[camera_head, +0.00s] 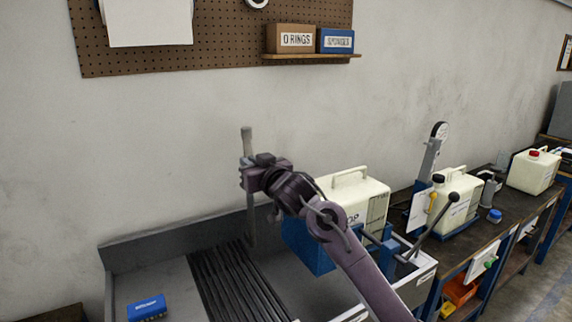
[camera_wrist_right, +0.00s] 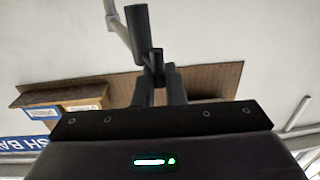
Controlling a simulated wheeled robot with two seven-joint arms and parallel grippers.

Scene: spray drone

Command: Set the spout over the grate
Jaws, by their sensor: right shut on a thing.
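The spout (camera_head: 247,142) is a grey upright tube rising above my right gripper (camera_head: 252,178), and a thin grey length (camera_head: 251,226) continues below it toward the back of the sink. My right gripper is shut on it, above the back edge of the grate. The grate (camera_head: 235,285) is a set of dark parallel slats in the grey sink. In the right wrist view, my fingers (camera_wrist_right: 158,88) close around a dark rod, with a grey tube (camera_wrist_right: 118,25) beyond. The spout's outlet cannot be told clearly. My left gripper is not in view.
A blue sponge-like block (camera_head: 147,307) lies on the sink's left side. A white jug (camera_head: 352,200) and a blue box (camera_head: 305,247) stand right of the grate, partly behind my right arm. Another white jug (camera_head: 458,198) is farther right. A pegboard shelf (camera_head: 310,57) hangs above.

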